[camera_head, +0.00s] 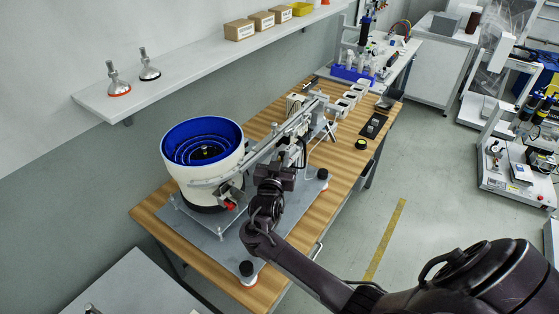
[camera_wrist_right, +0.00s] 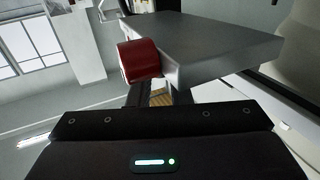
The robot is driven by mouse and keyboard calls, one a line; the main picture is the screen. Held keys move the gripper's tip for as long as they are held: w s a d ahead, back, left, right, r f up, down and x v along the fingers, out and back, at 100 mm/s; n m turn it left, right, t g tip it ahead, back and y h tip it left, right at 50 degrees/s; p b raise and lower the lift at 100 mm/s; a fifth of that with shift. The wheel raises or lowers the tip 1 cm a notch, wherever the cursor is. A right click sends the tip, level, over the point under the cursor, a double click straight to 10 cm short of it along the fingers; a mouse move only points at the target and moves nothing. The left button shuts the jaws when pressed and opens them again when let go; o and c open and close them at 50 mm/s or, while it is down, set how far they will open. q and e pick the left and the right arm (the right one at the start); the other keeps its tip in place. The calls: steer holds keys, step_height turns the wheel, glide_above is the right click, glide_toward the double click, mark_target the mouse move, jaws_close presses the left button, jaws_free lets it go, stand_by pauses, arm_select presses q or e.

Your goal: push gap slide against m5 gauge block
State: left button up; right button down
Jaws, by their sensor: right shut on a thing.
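My right gripper (camera_head: 284,166) is at the near side of the inclined feeder track (camera_head: 270,146), its arm coming in from the lower right. In the right wrist view, its dark body fills the bottom and its short fingers (camera_wrist_right: 160,93) are close together. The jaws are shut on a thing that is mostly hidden. Just beyond the fingers are a red cylinder (camera_wrist_right: 138,60) and a flat grey metal block (camera_wrist_right: 215,48). I cannot tell the gap slide or the M5 gauge block apart by name here. My left gripper is out of view.
A white bowl feeder (camera_head: 186,170) with a blue inside stands left of the gripper on a grey base plate (camera_head: 215,248). The wooden bench (camera_head: 150,212) carries both. A shelf (camera_head: 180,76) runs along the wall. Small trays (camera_head: 345,104) and a blue rack (camera_head: 350,74) stand farther back.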

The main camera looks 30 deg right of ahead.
steer(key=c, duration=1.4)
jaws_free()
steer(key=shift+o, duration=0.2)
steer(key=b+v, duration=0.2)
steer(key=v, duration=0.5)
steer(key=shift+s+a, duration=0.3)
